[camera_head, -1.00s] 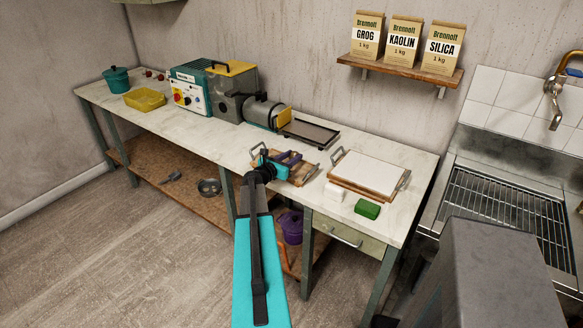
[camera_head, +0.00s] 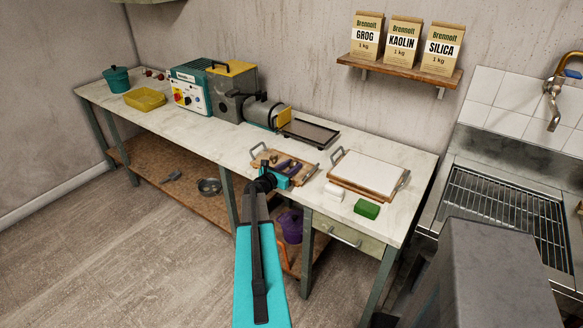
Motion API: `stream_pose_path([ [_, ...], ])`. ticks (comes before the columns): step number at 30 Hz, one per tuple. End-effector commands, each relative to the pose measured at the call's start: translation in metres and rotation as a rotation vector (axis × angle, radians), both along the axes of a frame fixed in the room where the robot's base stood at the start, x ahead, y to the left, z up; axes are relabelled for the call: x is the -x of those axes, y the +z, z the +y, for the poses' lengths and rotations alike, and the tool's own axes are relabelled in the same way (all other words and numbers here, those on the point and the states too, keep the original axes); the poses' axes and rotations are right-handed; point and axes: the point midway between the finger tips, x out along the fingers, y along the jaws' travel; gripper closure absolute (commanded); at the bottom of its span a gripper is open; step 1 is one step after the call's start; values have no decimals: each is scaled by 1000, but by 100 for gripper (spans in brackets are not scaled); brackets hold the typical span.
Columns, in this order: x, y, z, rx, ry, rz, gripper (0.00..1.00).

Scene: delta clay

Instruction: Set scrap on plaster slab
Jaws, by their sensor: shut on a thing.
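My gripper (camera_head: 291,167) has a teal body and purplish fingers. It is over the wooden board with metal handles (camera_head: 258,163) near the middle of the worktop. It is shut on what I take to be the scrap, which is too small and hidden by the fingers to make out. Small dark pieces (camera_head: 274,158) show on the board just behind the fingers. The plaster slab (camera_head: 368,173) is a white, flat, bare block in a wooden tray with metal handles, to the right of my gripper.
A white block (camera_head: 334,191) and a green block (camera_head: 367,209) are in front of the slab. A dark tray (camera_head: 310,132) and a teal and grey machine (camera_head: 232,95) stand behind and left. A yellow basin (camera_head: 145,99) is far left; a sink (camera_head: 505,205) is right.

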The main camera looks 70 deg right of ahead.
Motion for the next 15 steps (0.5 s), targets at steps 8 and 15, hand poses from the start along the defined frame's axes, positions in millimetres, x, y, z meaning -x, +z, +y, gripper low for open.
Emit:
stream_pose_path([
  [8, 0, -3, 1, -4, 0, -3, 54],
  [15, 1, -2, 1, -3, 0, -3, 50],
])
